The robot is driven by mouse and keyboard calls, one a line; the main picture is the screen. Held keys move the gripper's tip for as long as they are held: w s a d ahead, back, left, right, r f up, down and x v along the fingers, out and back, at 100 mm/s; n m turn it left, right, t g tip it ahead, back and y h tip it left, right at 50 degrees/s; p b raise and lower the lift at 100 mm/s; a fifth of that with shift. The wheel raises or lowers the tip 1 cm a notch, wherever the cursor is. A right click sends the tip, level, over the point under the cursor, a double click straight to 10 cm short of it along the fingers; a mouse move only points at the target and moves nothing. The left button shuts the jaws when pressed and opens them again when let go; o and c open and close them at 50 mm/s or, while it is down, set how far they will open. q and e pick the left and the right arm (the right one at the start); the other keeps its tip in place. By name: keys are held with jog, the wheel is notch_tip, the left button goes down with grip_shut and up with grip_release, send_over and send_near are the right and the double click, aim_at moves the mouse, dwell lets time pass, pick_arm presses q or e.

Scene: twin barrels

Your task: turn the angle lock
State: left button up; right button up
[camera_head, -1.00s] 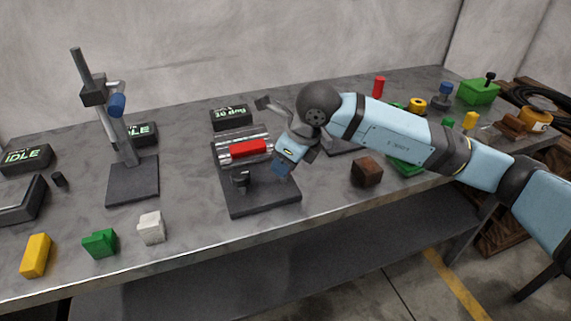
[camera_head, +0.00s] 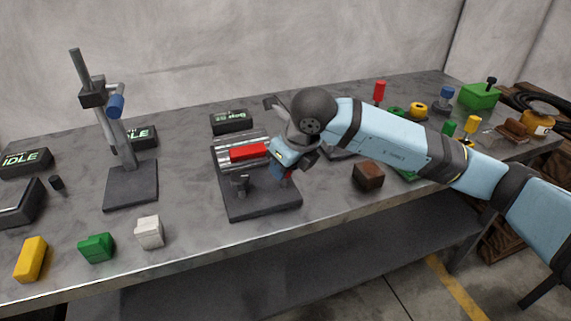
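A dark base fixture (camera_head: 262,205) stands at the front middle of the bench. It carries a silver ribbed block (camera_head: 228,141), a red bar (camera_head: 247,153) and a black knob (camera_head: 240,184). I cannot tell for sure which part is the angle lock. My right gripper (camera_head: 283,168) points down at the fixture's right side, by the right end of the red bar. A small red part (camera_head: 288,173) shows just at its fingers. The wrist and fingers hide this spot, so contact and finger opening are unclear. My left gripper is not in view.
A post stand with a blue knob (camera_head: 115,106) rises at the left. A black display box (camera_head: 231,121) sits behind the fixture. A brown cube (camera_head: 367,176) lies right of it. White (camera_head: 149,232), green (camera_head: 96,247) and yellow (camera_head: 31,259) blocks lie front left.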

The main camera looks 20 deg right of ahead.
jog(key=o, duration=0.9)
jog(key=shift+r, duration=0.1)
pick_arm(q)
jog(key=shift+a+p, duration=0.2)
jog(key=shift+p, duration=0.75)
pick_arm(e)
jog(key=v, duration=1.3)
jog(key=shift+s+r, duration=0.15)
jog(key=shift+r, duration=0.15)
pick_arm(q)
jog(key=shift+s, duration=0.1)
